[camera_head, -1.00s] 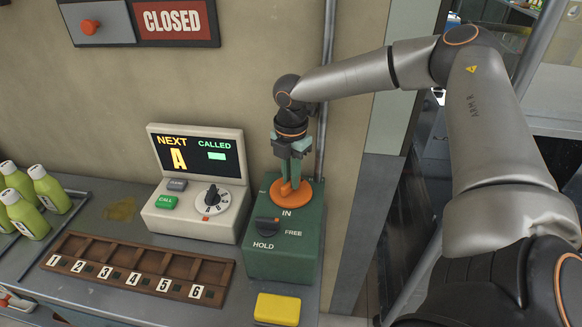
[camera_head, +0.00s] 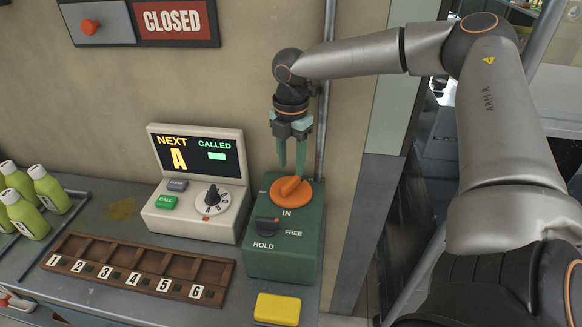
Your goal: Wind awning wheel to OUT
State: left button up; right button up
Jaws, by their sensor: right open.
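The orange awning wheel (camera_head: 291,191) sits on top of a green control box (camera_head: 284,262), with a raised grip bar across it. The word IN is printed in front of the wheel. A black lever (camera_head: 267,227) on the box's front sits between the HOLD and FREE labels; which one it selects I cannot tell surely. My right gripper (camera_head: 291,171) points down above the wheel, with its two green fingers apart and nothing between them. Its fingertips are close to the wheel's grip bar. My left gripper is not in view.
Left of the box stands a white caller unit (camera_head: 197,190) with a screen and dial. A wooden numbered tray (camera_head: 137,272) lies in front, a yellow block (camera_head: 277,309) near the front edge, green bottles (camera_head: 50,188) far left. A vertical pole (camera_head: 325,90) rises behind the box.

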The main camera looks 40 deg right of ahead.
aim_at(291, 181)
notch_tip(291, 181, up, 8)
jog(key=shift+f, duration=0.1)
dwell(0.4)
